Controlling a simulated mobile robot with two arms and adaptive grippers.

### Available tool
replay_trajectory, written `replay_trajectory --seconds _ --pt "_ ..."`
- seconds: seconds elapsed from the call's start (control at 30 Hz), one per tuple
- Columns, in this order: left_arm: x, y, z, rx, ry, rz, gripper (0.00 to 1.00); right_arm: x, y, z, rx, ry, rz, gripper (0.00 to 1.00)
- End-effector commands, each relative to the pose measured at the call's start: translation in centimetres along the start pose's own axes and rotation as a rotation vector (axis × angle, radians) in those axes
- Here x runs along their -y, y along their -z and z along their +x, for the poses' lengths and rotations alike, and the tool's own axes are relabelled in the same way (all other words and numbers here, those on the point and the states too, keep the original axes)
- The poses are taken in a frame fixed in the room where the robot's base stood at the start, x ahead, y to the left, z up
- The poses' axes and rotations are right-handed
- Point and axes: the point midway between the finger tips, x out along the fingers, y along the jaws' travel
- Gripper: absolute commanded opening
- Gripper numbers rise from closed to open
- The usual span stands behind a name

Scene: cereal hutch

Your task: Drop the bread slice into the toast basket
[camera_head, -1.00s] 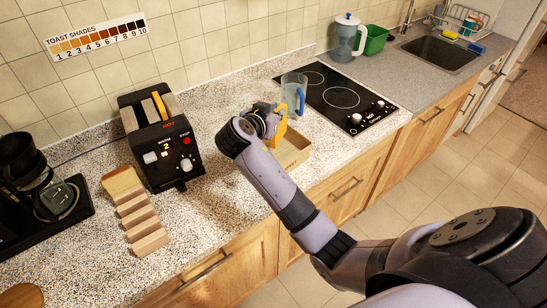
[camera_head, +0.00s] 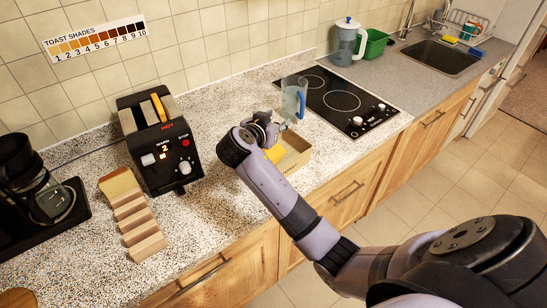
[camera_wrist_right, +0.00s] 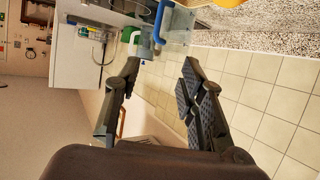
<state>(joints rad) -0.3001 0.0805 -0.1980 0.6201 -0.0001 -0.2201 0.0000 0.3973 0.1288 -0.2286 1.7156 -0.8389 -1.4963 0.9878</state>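The toast basket (camera_head: 298,158) is a light tan open box on the counter, left of the stove. A yellow bread slice (camera_head: 275,153) shows at its left side, partly hidden by my right arm; it looks to be inside, but its full pose is hidden. My right gripper (camera_head: 273,126) is above the basket's back left part, apart from the slice. In the right wrist view my right gripper (camera_wrist_right: 160,72) is open, with nothing between its fingers. A yellow edge (camera_wrist_right: 222,2), probably the slice, shows at the top of that view. My left gripper is not in view.
A black toaster (camera_head: 160,145) with another slice (camera_head: 159,107) in its slot stands left. A wooden rack (camera_head: 134,215) stands before it. A clear blue-handled pitcher (camera_head: 293,97) stands close behind the basket, beside the black stove (camera_head: 345,98). Counter between toaster and basket is clear.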

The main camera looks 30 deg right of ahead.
Motion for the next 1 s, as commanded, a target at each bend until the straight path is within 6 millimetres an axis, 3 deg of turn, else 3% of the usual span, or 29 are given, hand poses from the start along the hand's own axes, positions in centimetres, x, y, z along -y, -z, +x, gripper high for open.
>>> replay_trajectory --seconds 0.27,0.7,1.0 --pt "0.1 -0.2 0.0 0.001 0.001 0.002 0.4 0.1 -0.1 -0.8 0.001 0.002 0.0 0.37" --pt "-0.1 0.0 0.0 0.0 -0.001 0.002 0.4 0.1 -0.1 -9.4 0.003 0.003 0.002 0.37" --pt "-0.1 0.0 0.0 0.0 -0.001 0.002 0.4 0.0 -0.1 -12.0 0.002 0.0 0.0 0.37"
